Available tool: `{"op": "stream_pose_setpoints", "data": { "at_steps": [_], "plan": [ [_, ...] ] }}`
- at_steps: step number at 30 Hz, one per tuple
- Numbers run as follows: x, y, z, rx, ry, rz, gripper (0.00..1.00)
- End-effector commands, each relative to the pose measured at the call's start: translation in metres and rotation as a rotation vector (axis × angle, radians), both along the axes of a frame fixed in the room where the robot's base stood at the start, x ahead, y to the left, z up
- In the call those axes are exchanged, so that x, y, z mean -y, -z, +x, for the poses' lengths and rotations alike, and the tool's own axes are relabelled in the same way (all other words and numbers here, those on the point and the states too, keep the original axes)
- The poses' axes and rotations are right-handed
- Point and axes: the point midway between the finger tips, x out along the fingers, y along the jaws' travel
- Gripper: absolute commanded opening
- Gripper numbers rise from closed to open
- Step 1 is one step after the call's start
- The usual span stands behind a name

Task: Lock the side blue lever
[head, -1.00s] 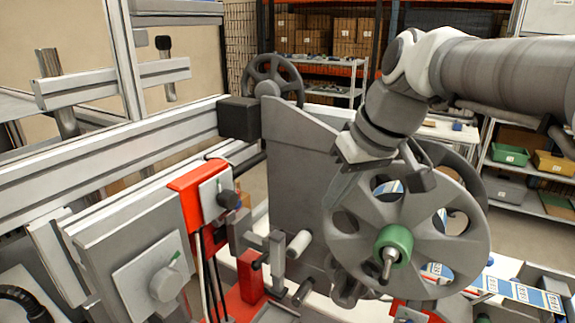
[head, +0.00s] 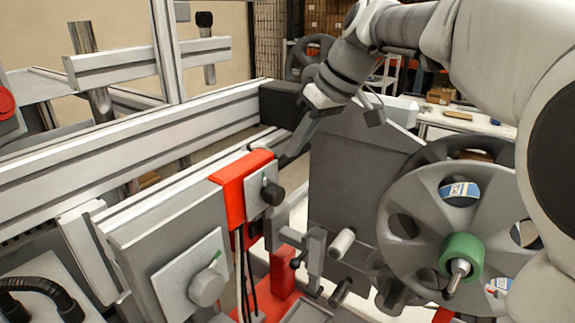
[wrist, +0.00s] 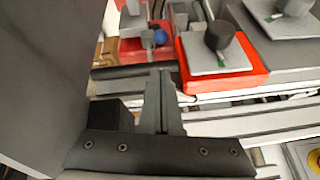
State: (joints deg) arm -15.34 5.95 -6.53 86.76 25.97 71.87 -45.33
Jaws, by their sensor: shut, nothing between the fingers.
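In the wrist view, a small blue ball knob (wrist: 160,37), apparently the end of the blue lever, sits beside a grey part on a red block (wrist: 130,48). I cannot clearly make out the blue knob in the head view, where the red block (head: 284,274) stands low near the middle. My gripper (head: 287,157) is shut and empty, behind the red bracket and above the long rail. Its closed fingers point at the machine in the wrist view (wrist: 160,76). They appear apart from the blue knob.
A red bracket (head: 229,178) with a black knob (head: 272,193) stands close to my fingertips. A tall grey plate (head: 350,170) rises to their right. The large grey reel (head: 410,205) with a green hub is farther right. A long rail (head: 150,130) runs behind.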

Motion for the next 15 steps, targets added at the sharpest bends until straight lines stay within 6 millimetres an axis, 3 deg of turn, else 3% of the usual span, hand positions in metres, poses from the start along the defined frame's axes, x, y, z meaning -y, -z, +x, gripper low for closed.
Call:
{"op": "stream_pose_setpoints", "data": {
  "at_steps": [8,15],
  "plan": [
    [-0.003,0.007,0.001,-0.004,0.000,-0.001,0.00],
    [-0.021,0.042,0.008,-0.005,-0.001,-0.002,0.00]
  ]
}}
